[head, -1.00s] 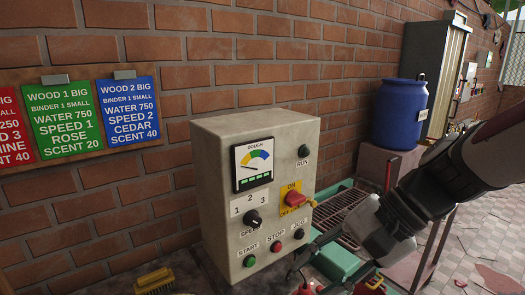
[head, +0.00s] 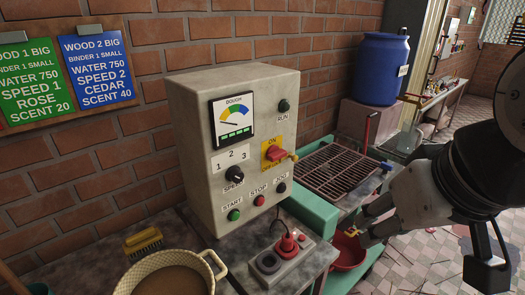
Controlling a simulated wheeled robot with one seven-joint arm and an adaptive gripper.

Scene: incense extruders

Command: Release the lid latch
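I cannot make out a lid or a latch in the head view. My gripper (head: 366,222) is at the right, pointing left, over the area of a red bowl (head: 346,254). Its fingertips are small here, with a yellow bit beside them, and I cannot tell whether they are apart or hold anything. The grey control box (head: 190,130) stands left of it, with a dough gauge (head: 236,119), a red switch on a yellow plate (head: 276,154), a speed knob (head: 235,173) and start, stop and jog buttons.
A socket block with a red plug (head: 287,243) sits before the box. A pan (head: 208,264) and a yellow brush (head: 143,240) are at the lower left. A metal grate (head: 338,168) on a green frame and a blue barrel (head: 379,68) stand behind. Recipe cards (head: 97,71) hang on the brick wall.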

